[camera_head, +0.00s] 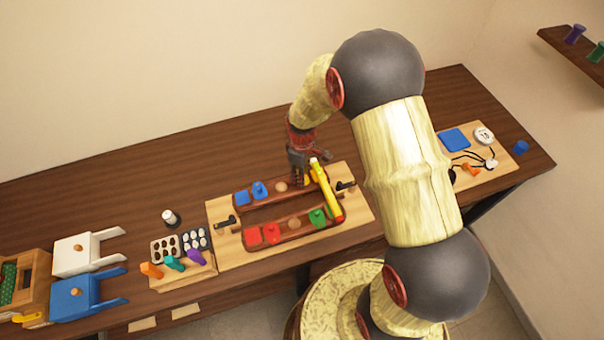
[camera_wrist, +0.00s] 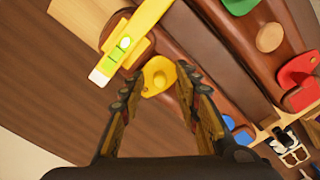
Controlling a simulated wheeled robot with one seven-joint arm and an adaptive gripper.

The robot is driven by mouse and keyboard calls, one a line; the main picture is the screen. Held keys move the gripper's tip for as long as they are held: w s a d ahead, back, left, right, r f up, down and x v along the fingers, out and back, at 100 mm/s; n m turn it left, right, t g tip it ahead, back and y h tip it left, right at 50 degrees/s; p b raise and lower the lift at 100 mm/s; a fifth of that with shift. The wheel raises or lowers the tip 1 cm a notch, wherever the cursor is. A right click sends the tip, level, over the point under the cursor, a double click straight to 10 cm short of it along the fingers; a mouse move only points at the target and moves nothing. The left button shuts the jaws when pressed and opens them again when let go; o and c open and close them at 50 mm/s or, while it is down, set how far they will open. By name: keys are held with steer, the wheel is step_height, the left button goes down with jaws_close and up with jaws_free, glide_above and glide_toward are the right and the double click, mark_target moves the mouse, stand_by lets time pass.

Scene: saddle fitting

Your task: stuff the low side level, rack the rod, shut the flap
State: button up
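A two-sided brown saddle piece lies on a pale board (camera_head: 222,248); its back panel (camera_head: 240,208) and front panel (camera_head: 291,236) run side by side. A yellow level bar (camera_head: 331,200) lies across both panels at their right end; its green vial shows in the wrist view (camera_wrist: 122,43). My gripper (camera_head: 299,178) is low over the back panel, just left of the bar. In the wrist view its fingers (camera_wrist: 156,82) are apart, with a yellow knobbed piece (camera_wrist: 158,72) between or just below the tips. Contact cannot be told. I cannot identify a rod or flap for certain.
Blue (camera_head: 260,189), red (camera_head: 271,232) and green (camera_head: 317,217) pieces sit on the panels. A block with coloured handles (camera_head: 186,270), cup trays (camera_head: 165,248) and white and blue pronged pieces (camera_head: 84,254) stand left. A board with cords (camera_head: 496,172) lies right.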

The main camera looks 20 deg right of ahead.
steer(key=shift+c, duration=1)
jaws_close()
steer(key=m, duration=0.1)
steer(key=a+m, duration=0.1)
steer(key=m, duration=0.3)
steer(key=shift+w+a, duration=0.2)
steer(key=shift+a, duration=0.05)
steer(key=m, duration=0.3)
steer(key=w+a+m, duration=0.1)
steer(key=m, duration=0.2)
steer(key=w+m, duration=0.1)
steer(key=m, duration=0.3)
steer(key=shift+w+a, duration=0.15)
steer(key=shift+a, duration=0.2)
steer(key=m, duration=0.2)
steer(key=w+m, duration=0.1)
steer(key=m, duration=0.2)
steer(key=shift+w+m+b, duration=0.25)
steer(key=shift+m+b, duration=0.1)
steer(key=shift+m, duration=0.05)
steer(key=shift+r, duration=0.1)
steer(key=shift+w, duration=0.1)
